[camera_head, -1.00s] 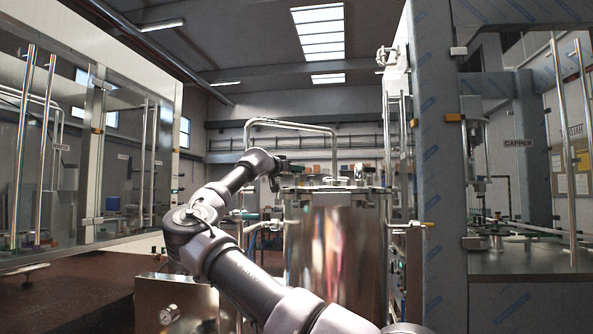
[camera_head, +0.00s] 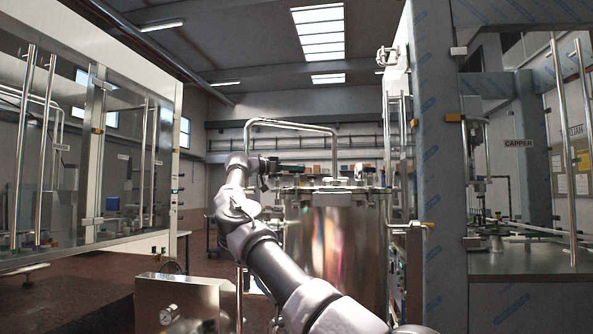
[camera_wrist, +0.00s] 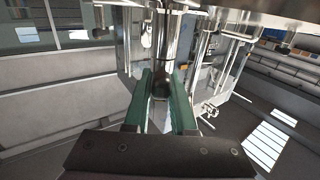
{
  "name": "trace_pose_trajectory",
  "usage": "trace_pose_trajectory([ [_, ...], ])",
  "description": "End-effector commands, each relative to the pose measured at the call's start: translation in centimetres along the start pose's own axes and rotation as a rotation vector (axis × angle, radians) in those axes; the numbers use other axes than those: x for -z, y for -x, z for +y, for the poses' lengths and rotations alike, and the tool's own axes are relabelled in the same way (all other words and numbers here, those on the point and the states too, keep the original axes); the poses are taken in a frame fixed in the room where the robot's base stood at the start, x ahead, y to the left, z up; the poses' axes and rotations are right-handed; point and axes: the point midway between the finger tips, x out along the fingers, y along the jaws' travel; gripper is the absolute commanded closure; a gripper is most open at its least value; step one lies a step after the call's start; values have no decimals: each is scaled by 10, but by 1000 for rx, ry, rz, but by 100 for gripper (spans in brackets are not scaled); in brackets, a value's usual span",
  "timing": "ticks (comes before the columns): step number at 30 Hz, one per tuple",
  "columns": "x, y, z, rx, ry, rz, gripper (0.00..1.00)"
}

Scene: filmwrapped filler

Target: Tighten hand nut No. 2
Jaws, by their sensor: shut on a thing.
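The shiny steel tank (camera_head: 335,240) stands in the middle of the head view, with its lid (camera_head: 335,188) and clamp fittings on top. My gripper (camera_head: 266,174) is at the left edge of the lid. In the wrist view, the green fingers of my gripper (camera_wrist: 163,80) are shut on a dark rounded hand nut (camera_wrist: 162,88) with a metal stem beside it. No number can be read on the nut. In the head view the nut is too small to tell apart from the gripper.
A glass-fronted machine (camera_head: 75,160) stands at the left and the capper machine (camera_head: 515,180) at the right. A steel box with a gauge (camera_head: 175,305) stands low at the front left. A bent pipe (camera_head: 290,123) rises behind the tank.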

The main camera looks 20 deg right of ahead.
Motion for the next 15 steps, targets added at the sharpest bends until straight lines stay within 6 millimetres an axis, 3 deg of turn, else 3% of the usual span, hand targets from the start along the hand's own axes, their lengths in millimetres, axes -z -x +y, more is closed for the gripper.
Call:
trace_pose_trajectory([
  [13, -3, -1, 0, -8, 1, -7, 100],
  [14, -3, -1, 0, -8, 1, -7, 69],
  [15, -3, -1, 0, -8, 1, -6, 53],
])
